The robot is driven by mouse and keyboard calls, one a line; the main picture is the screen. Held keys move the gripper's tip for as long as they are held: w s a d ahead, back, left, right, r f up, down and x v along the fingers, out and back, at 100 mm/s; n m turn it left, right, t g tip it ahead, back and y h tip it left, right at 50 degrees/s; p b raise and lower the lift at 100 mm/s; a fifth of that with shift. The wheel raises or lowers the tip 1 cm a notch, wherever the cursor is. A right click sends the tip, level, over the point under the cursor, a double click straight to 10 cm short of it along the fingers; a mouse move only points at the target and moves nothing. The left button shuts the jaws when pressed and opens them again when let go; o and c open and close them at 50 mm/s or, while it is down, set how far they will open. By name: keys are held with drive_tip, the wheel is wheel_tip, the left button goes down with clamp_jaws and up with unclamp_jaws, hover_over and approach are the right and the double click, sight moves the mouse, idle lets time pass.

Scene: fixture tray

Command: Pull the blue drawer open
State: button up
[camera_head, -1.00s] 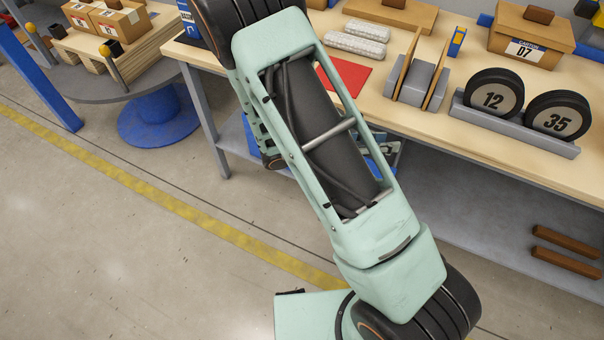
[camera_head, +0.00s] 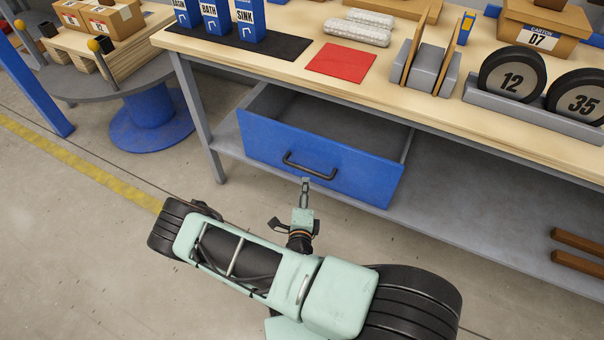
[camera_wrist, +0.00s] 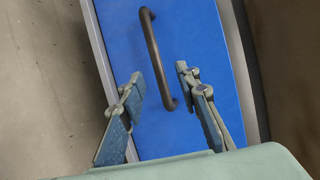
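The blue drawer (camera_head: 318,158) hangs under the workbench and stands well open, its grey inside showing from above. Its dark bar handle (camera_head: 309,166) runs across the middle of the front. My gripper (camera_head: 305,187) is just in front of the handle in the head view. In the wrist view, my gripper (camera_wrist: 163,82) has its two fingers spread apart, one on each side of the handle (camera_wrist: 158,58), with visible gaps. The drawer front (camera_wrist: 205,60) fills the middle of that view. I cannot tell of any contact with the handle.
The workbench top (camera_head: 420,95) holds a red mat (camera_head: 341,63), blue boxes on a dark mat (camera_head: 237,47), a grey divider stand (camera_head: 428,70) and numbered discs (camera_head: 512,75). A lower shelf (camera_head: 465,210) runs beneath. The floor (camera_head: 70,250) to the left is clear.

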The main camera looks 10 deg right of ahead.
sight(305, 168)
drive_tip(key=b+x, duration=0.1)
drive_tip(key=x, duration=0.2)
drive_tip(key=b+x, duration=0.1)
drive_tip(key=x, duration=0.3)
drive_tip(key=b+x, duration=0.1)
drive_tip(key=x, duration=0.2)
drive_tip(key=shift+w+f, duration=0.35)
drive_tip(key=shift+f, duration=0.1)
drive_tip(key=shift+c, duration=0.4)
clamp_jaws()
